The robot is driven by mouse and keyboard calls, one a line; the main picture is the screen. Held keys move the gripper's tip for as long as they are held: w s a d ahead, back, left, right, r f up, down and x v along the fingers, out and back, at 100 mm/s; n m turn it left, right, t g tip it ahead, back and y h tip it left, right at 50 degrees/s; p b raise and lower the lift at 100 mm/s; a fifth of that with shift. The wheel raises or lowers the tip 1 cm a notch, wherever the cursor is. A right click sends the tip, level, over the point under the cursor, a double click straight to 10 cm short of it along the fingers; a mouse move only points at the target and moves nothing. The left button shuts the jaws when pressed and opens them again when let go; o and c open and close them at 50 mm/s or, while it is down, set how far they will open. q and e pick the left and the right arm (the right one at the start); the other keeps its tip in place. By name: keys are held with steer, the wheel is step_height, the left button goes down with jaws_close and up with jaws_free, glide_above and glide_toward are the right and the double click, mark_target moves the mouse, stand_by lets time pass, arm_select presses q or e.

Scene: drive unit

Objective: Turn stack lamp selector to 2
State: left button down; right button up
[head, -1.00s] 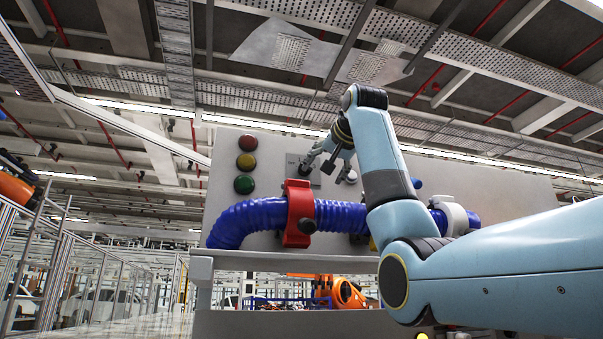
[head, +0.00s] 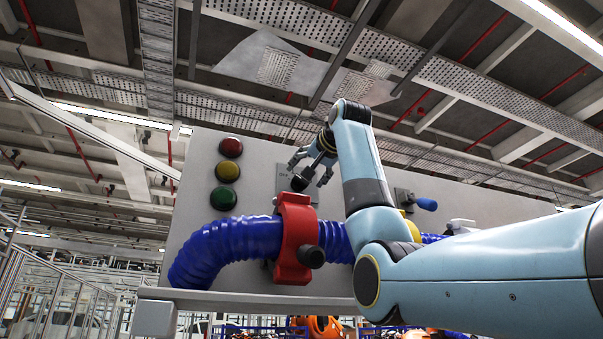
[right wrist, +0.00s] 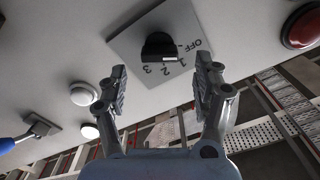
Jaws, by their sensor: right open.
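The selector is a black knob (right wrist: 160,46) on a light square plate (right wrist: 128,40) marked OFF, 1, 2 and 3, seen in the right wrist view. A pale mark on the knob faces the numbers near 1 and 2; I cannot tell exactly which it points at. My right gripper (right wrist: 161,68) is open, with one finger on each side of the knob and apart from it in the picture. In the head view the right gripper (head: 312,170) is in front of the panel by the knob (head: 299,183). The stack lamps are red (head: 231,147), yellow (head: 228,171) and green (head: 223,199). My left gripper is out of view.
A thick blue hose (head: 225,245) in a red clamp (head: 296,240) runs below the selector. A blue-handled lever (head: 426,204) is to the right. White round buttons (right wrist: 84,94) and a red lamp (right wrist: 300,25) flank the knob in the right wrist view.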

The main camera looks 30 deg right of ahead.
mark_target(303, 179)
steer(key=p+x, duration=0.2)
steer(key=x, duration=0.3)
steer(key=shift+f, duration=0.1)
steer(key=shift+c, duration=1.6)
steer(key=c, duration=0.9)
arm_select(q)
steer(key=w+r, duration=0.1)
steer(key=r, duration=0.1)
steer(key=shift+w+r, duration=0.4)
arm_select(e)
steer(key=shift+o, duration=0.2)
